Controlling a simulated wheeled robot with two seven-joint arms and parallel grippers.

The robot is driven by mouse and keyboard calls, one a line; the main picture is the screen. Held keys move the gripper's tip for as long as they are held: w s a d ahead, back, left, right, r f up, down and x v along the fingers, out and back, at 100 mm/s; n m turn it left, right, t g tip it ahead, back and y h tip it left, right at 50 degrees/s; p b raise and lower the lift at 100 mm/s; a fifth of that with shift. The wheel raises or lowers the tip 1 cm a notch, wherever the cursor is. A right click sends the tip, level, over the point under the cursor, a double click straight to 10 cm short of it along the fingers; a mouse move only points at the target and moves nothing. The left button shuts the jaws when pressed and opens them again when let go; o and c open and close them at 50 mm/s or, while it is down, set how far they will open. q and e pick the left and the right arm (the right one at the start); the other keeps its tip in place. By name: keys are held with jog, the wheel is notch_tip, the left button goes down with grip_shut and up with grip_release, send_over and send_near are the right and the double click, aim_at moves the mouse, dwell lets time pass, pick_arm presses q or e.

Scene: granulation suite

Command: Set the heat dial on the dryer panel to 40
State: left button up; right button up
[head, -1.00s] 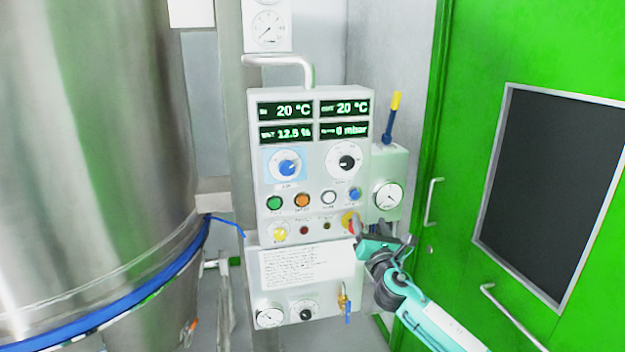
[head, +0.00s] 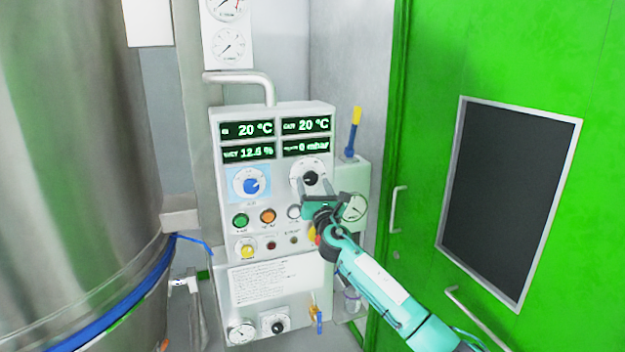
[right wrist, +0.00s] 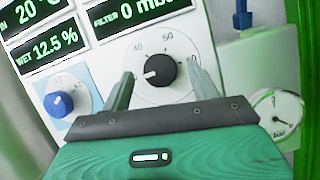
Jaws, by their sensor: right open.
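The dryer panel (head: 217,190) is a pale upright box with dials, buttons and green displays. A dial with a black knob (head: 311,178) and a white numbered face sits at its upper right; its caption is too small to read. In the right wrist view the black knob (right wrist: 160,71) has a white mark on its left side, and numbers such as 40 and 50 show above it. My right gripper (head: 318,184) is open at this dial. In the right wrist view its fingers (right wrist: 162,78) stand on either side of the knob, with gaps visible. My left gripper is out of view.
A blue knob (head: 252,185) on a blue patch sits left of the black one. Green (head: 240,220) and orange (head: 267,216) buttons lie below. A round gauge (head: 354,207) is close on the right. A steel vessel (head: 75,150) stands left, a green door (head: 425,130) right.

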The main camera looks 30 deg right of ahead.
jog(key=shift+x, duration=0.8)
jog(key=c, duration=1)
jog(key=shift+o, duration=0.2)
jog(key=shift+m, duration=0.4)
jog(key=m+g+h, duration=0.1)
jog(key=m+h, duration=0.1)
jog(key=m, duration=0.1)
jog(key=shift+a+m, duration=0.1)
jog(key=shift+m, duration=0.3)
jog(key=m+g+h, duration=0.1)
jog(key=m, duration=0.2)
jog(key=shift+m+g, duration=0.3)
jog(key=m+g, duration=0.1)
jog(key=m, duration=0.2)
jog(key=m+g+h+p, duration=0.1)
jog(key=m, duration=0.3)
jog(key=shift+a+r+g, duration=0.1)
jog(key=shift+g, duration=0.2)
jog(key=shift+h, duration=0.3)
